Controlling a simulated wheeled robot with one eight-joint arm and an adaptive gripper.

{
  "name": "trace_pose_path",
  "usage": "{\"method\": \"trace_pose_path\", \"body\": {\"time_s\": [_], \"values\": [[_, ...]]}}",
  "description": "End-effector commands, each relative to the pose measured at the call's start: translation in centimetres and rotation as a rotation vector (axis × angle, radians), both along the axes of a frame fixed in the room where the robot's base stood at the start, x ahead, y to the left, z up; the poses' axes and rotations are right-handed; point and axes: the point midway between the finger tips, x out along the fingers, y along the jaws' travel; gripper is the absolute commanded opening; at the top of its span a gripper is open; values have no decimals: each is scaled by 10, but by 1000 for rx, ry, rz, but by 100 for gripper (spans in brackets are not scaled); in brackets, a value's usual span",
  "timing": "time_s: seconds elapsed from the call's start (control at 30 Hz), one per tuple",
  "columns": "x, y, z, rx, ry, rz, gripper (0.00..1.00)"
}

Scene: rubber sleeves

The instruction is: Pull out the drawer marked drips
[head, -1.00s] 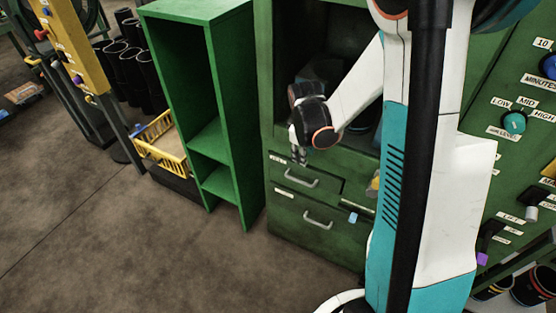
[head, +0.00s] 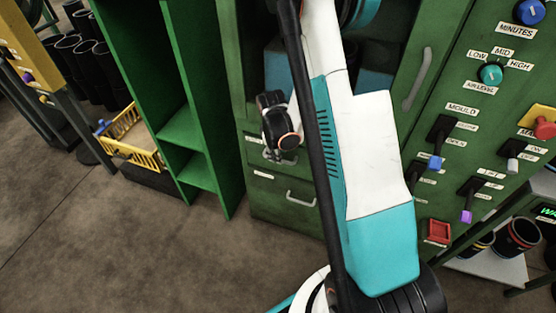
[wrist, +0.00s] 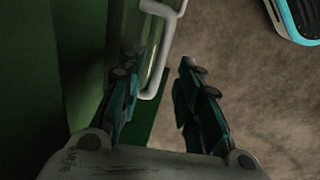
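Two green drawers are stacked low in the green cabinet in the head view. Their white labels are too small to read, so I cannot tell which says drips. The lower drawer (head: 270,200) looks shut and has a pale bar handle (head: 300,199). My gripper (head: 280,158) is in front of the upper drawer, whose handle is mostly hidden by it and my arm. In the wrist view my gripper (wrist: 162,66) is open, fingers apart, with a pale bar handle (wrist: 167,50) showing between and beyond the fingertips. I cannot tell whether they touch it.
A tall green open shelf (head: 190,120) stands left of the cabinet, with a yellow basket (head: 135,150) beyond it. A green control panel (head: 470,100) with knobs and levers is at the right. The brown floor (head: 120,240) before the shelf and drawers is clear.

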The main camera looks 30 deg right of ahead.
Motion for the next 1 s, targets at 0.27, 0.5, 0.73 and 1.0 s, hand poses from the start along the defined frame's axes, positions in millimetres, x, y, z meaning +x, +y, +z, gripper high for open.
{"method": "trace_pose_path", "body": {"time_s": [0.27,0.5,0.73,1.0], "values": [[3,-5,-30,0,0,0,31],[4,-5,-32,0,0,0,31],[4,-5,-32,0,0,0,4],[4,-5,-32,0,0,0,0]]}}
